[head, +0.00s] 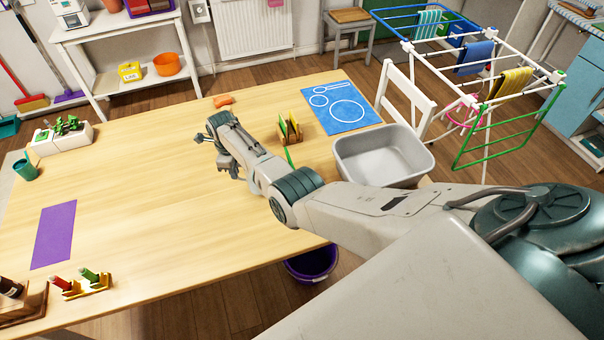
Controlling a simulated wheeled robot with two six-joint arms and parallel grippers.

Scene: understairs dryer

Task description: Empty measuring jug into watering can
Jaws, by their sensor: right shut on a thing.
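My right arm reaches in from the right over the wooden table. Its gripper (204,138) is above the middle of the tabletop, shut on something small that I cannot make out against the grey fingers. No measuring jug can be clearly made out. A small teal vessel (27,172) with a thin green part sticking up stands at the table's left edge, well apart from the gripper. I cannot tell whether it is the watering can. My left gripper is not in view.
A white planter (55,148) stands at the left edge. A purple mat (54,236), a grey basin (350,152), a wooden holder (289,136) and a blue mat (318,120) lie around the table (140,190). Its middle left is clear. A drying rack (520,87) stands behind right.

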